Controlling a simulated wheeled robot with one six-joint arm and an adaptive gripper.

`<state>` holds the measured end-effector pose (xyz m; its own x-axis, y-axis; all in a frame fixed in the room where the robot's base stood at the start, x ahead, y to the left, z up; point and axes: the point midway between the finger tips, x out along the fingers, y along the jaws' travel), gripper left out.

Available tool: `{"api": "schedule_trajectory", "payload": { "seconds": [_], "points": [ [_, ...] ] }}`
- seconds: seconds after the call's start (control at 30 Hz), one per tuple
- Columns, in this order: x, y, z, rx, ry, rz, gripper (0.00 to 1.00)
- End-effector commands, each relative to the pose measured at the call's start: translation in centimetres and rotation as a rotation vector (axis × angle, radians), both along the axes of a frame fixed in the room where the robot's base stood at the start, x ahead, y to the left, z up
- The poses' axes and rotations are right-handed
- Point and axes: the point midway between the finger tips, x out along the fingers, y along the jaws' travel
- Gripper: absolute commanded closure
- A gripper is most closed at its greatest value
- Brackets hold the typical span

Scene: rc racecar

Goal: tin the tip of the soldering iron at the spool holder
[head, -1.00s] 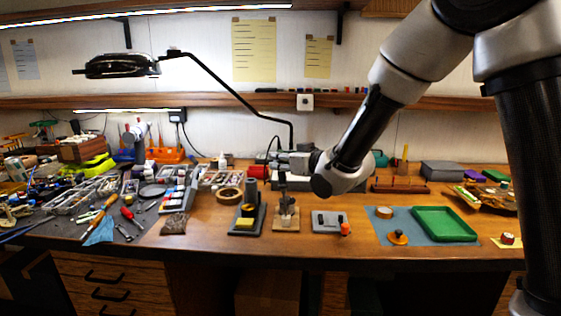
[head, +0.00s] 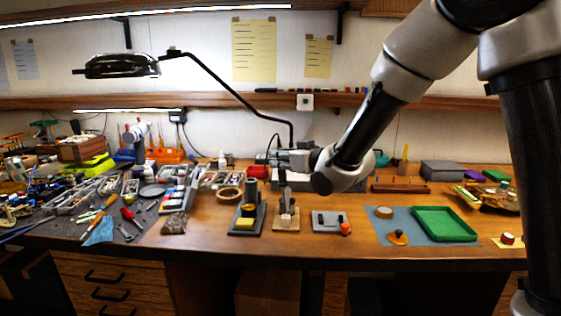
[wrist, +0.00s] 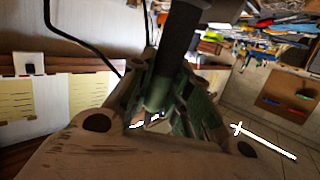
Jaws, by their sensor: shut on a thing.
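My gripper (head: 287,165) is above the middle of the workbench, partly hidden by my wrist and small in the head view. In the wrist view my gripper (wrist: 158,112) is closed around a dark, rod-like handle (wrist: 180,55), which I take to be the soldering iron. The iron's tip cannot be made out. A small stand with a wooden base (head: 286,224) and an upright piece, apparently the spool holder, stands just below my gripper. Whether the iron touches it cannot be told. A dark stand with a yellow sponge (head: 246,223) is just left of it.
A grey block with an orange knob (head: 331,222) stands to the right. A green tray (head: 444,238) lies on a blue mat (head: 400,219). A tape roll (head: 228,195) sits behind the sponge stand. A magnifier lamp (head: 122,66) arches overhead. Tools crowd the bench's left side.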

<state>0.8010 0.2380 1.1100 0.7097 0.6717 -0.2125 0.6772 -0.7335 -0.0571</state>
Motion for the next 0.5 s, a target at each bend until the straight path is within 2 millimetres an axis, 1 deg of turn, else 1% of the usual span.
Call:
{"api": "schedule_trajectory", "payload": {
  "seconds": [0.1,0.5],
  "points": [
    [0.0,0.0,1.2,0.002,-0.004,0.0,1.0],
    [0.0,0.0,4.7,0.002,-0.004,0.0,1.0]
  ]
}}
